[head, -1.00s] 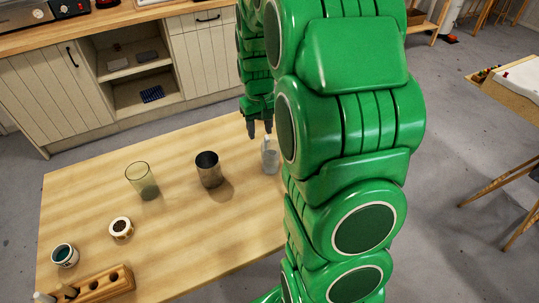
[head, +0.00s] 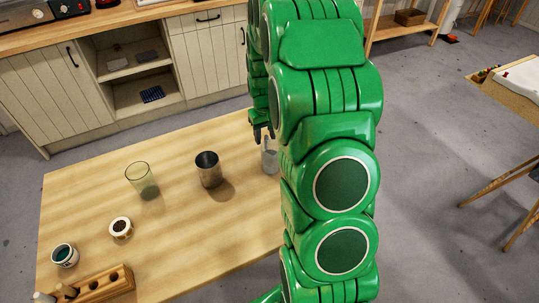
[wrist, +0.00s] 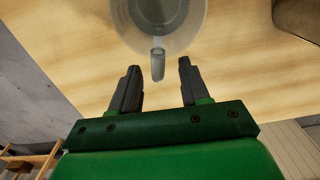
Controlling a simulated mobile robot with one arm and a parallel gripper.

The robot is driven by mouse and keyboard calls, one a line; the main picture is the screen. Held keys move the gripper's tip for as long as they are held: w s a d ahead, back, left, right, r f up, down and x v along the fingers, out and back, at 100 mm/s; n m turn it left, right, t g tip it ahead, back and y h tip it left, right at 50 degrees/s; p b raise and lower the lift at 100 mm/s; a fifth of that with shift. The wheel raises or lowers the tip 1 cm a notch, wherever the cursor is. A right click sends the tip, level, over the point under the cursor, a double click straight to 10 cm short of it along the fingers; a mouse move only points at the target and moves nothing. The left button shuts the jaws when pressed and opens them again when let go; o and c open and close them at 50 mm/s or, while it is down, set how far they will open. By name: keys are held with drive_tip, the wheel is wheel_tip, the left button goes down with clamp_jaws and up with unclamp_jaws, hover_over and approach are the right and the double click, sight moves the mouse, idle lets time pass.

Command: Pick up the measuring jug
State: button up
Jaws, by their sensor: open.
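The measuring jug (head: 269,160) is clear and stands upright on the wooden table, partly hidden by my green arm in the head view. In the wrist view the clear jug (wrist: 160,22) is at the top centre, with its handle (wrist: 158,65) pointing toward my gripper. My gripper (wrist: 157,72) is open, with one dark finger on each side of the handle's line. The handle's near end lies about level with the fingertips, and I see no contact. In the head view my gripper (head: 261,133) is just behind the jug, partly hidden by my arm.
On the wooden table (head: 190,240) stand a metal cup (head: 208,169) left of the jug, a greenish glass (head: 141,180), a small round container (head: 121,228), a teal-filled cup (head: 65,255) and a wooden holder (head: 98,287). Cabinets (head: 120,80) stand behind.

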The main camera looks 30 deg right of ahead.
wheel_tip(320, 180, down, 4)
drive_tip(key=shift+f, duration=0.1)
clamp_jaws()
idle(0.4)
